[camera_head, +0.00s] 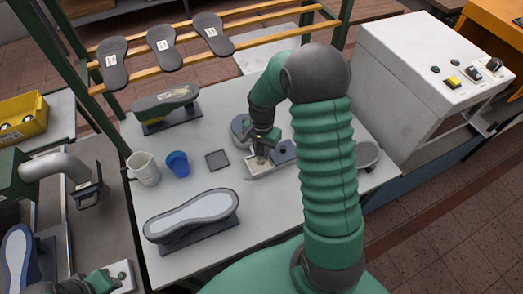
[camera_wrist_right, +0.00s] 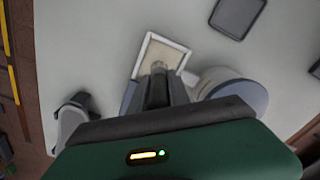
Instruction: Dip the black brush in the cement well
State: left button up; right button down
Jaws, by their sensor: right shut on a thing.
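The cement well is a small white rectangular tray (camera_head: 250,174) with a cream filling, on the light table; it also shows in the wrist view (camera_wrist_right: 142,52). My right gripper (camera_head: 262,143) is over it, pointing down, and is shut on the black brush. A green and dark part (camera_head: 98,284) at the bottom left edge seems to be my left gripper, cut off, jaws unclear.
A round grey-blue pot (camera_head: 239,127) and a dark block (camera_head: 284,152) stand close beside the well. A dark square pad (camera_head: 217,160), blue cup (camera_head: 178,164), white mug (camera_head: 146,169) and shoe last with sole (camera_head: 193,214) are to the left. A rack of soles stands behind.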

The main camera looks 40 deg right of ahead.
jog(key=shift+r+p, duration=2.45)
jog(key=shift+r, duration=0.7)
jog(key=shift+f, duration=0.1)
